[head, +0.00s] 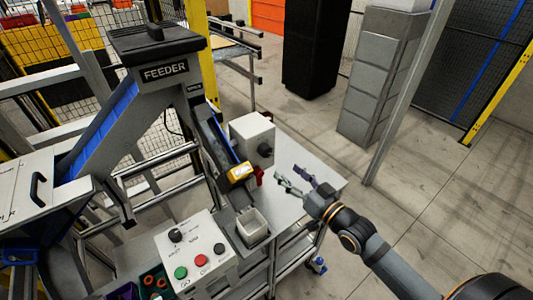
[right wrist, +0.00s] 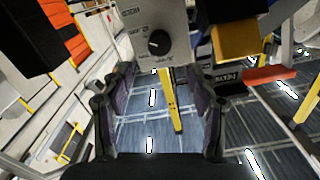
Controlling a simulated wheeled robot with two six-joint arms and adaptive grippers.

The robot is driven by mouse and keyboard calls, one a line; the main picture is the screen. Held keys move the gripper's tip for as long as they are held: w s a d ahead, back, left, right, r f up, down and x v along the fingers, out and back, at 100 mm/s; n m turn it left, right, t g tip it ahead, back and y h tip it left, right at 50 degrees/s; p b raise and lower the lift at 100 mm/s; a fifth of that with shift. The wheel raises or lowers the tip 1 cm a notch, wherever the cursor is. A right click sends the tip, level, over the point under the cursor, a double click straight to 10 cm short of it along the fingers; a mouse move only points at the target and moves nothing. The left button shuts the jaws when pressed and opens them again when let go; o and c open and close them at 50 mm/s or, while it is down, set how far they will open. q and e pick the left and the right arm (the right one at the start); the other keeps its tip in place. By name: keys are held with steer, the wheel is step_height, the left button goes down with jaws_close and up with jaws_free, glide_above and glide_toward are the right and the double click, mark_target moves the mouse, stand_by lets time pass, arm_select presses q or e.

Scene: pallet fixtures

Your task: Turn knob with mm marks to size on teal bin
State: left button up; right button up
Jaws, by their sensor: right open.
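A pale grey box (head: 250,135) stands on the metal table, with a dark round knob (head: 264,150) on its side. In the right wrist view this knob (right wrist: 158,43) shows with a light pointer line and small marks around it, too blurred to read. My right gripper (head: 294,180) is in front of the box, apart from the knob. Its fingers (right wrist: 160,85) are spread and empty, with the knob ahead between them. A dark teal bin (head: 146,271) at the lower left holds orange rings; I cannot read a size on it. My left gripper is not in view.
A control panel (head: 190,250) carries another black knob (head: 176,235) and green and red buttons. A light open bin (head: 252,226) stands beside it. The feeder chute ends in a yellow block (head: 240,172) and a red part left of my gripper. The table's right end is clear.

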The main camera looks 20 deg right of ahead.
mark_target(268, 154)
steer(key=b+x, duration=0.3)
steer(key=x, duration=0.6)
steer(key=shift+w+a, duration=0.2)
steer(key=shift+w, duration=0.35)
steer(key=shift+f, duration=0.1)
steer(key=c, duration=1.2)
steer(key=shift+o, duration=0.2)
